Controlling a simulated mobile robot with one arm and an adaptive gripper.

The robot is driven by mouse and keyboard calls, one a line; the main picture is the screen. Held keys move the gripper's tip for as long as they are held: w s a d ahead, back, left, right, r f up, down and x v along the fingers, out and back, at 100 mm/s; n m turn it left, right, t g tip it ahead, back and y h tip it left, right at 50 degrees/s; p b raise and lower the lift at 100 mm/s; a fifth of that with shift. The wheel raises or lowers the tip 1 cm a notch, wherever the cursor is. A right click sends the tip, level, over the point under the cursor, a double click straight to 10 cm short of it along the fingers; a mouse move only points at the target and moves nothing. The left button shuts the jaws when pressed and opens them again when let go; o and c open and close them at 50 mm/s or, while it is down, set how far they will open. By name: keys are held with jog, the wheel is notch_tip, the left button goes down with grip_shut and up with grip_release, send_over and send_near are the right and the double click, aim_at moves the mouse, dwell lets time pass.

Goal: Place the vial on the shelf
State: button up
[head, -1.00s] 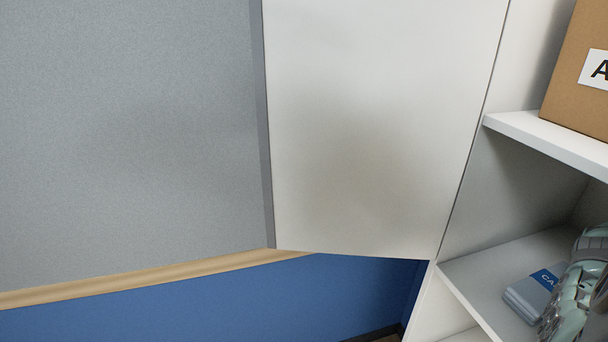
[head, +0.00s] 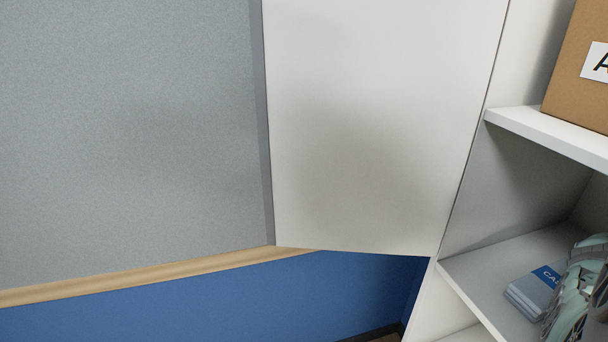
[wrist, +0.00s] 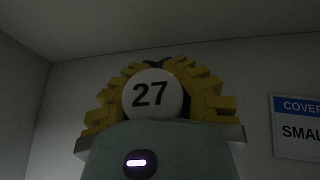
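A white round end marked "27" (wrist: 150,97), which looks like the vial's cap seen end-on, sits in the middle of the wrist view. My gripper (wrist: 157,66) has yellow ribbed fingers that curve around it on both sides and appear closed on it. The rest of the vial is hidden behind this end. The white shelf unit (head: 553,139) stands at the right of the head view. My teal arm reaches into its compartment below the upper board, at the right edge; the fingers and vial cannot be made out there.
A grey-blue stack labelled "CA" (head: 532,291) lies on the lower board (head: 478,268), close beside my arm. A cardboard box (head: 578,85) stands on the upper board. The wrist view shows a blue-and-white sign (wrist: 297,128) on the right wall.

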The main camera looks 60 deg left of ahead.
jog(key=o, duration=0.6)
jog(key=shift+a, duration=0.15)
jog(key=shift+r, duration=0.25)
jog(key=shift+p+v, duration=0.9)
jog(key=shift+v, duration=1.85)
jog(key=shift+b+v, duration=0.8)
jog(key=shift+v, duration=2.45)
jog(key=shift+f, duration=0.1)
